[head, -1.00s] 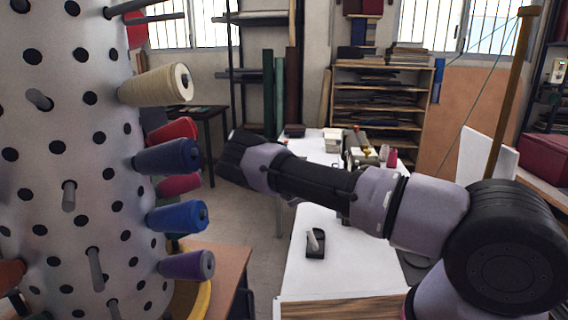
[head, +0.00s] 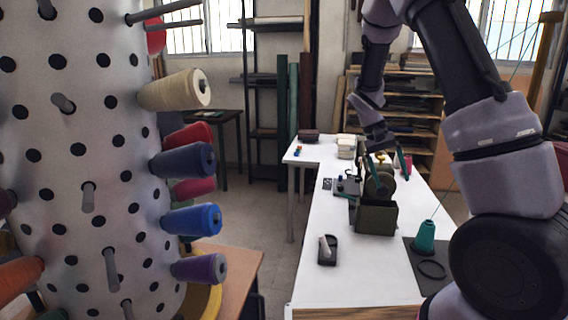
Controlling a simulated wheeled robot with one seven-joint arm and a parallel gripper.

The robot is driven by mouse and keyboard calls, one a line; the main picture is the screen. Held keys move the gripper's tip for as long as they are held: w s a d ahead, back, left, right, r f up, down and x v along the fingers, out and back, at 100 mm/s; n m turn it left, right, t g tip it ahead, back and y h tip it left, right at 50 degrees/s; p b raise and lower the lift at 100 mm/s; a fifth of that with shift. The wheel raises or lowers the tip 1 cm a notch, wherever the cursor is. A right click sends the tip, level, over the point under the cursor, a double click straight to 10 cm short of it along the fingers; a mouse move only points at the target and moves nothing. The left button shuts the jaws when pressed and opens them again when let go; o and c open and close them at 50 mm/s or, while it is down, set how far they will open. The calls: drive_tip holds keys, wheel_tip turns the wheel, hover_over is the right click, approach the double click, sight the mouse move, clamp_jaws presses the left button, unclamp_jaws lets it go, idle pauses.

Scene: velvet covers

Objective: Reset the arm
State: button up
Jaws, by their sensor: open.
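My arm is raised at the right of the head view and bends over at the top of the picture. My gripper (head: 391,168) hangs from it, pointing down above the white table (head: 322,222). Its two teal-tipped fingers are apart. I see nothing held between them. Behind and below the fingers stands a dark green box-like device (head: 376,217) with a round part on top; whether the fingers touch it cannot be told.
A perforated white column (head: 82,200) with pegs and thread cones, such as a blue cone (head: 190,220), fills the left. A teal cone (head: 425,237) stands on a dark mat at the table's right. A small black holder (head: 327,250) sits nearer me.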

drive_tip(key=s+a+r+t+y, duration=0.3)
drive_tip(key=s+r+t, duration=0.1)
drive_tip(key=s+r, duration=0.6)
drive_tip(key=s+a+r+t+y, duration=0.3)
drive_tip(key=s+r+t, duration=0.2)
drive_tip(key=s+r, duration=0.5)
wheel_tip(320, 180, up, 3)
drive_tip(key=shift+s+f+t, duration=0.1)
drive_tip(key=shift+s+t, duration=0.15)
drive_tip(key=shift+t, duration=0.05)
